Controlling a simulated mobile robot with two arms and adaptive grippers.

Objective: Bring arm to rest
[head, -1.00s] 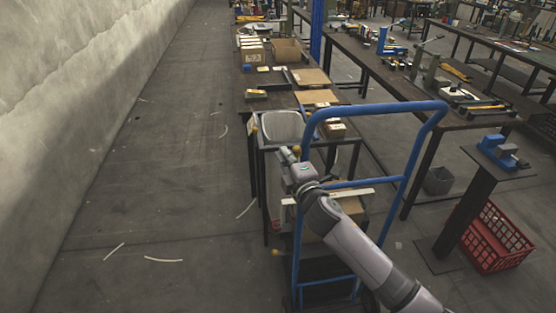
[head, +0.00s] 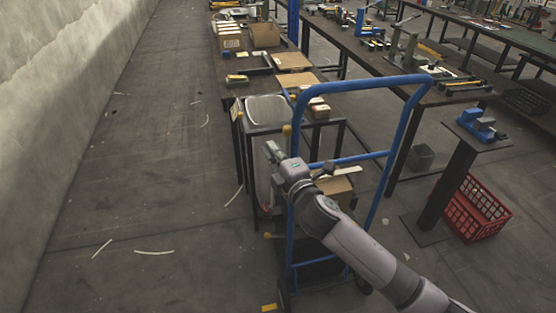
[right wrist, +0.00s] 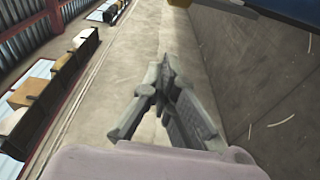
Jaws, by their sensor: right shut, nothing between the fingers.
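My right arm reaches in from the lower right of the head view, with its wrist in front of the blue-framed trolley (head: 402,150). My right gripper (right wrist: 164,64) shows clearly in the right wrist view. Its dark fingers come together at the tips, with nothing between them. In the head view the gripper is small and partly lost against the dark stand behind the trolley, so I cannot tell whether it touches anything. My left gripper is not in view.
A grey tray (head: 267,101) sits on the dark stand by the trolley. A workbench with boxes (head: 265,36) stands behind. At right are a pedestal with a blue press (head: 477,124) and a red crate (head: 456,216). Floor at left is largely clear, beside a concrete wall.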

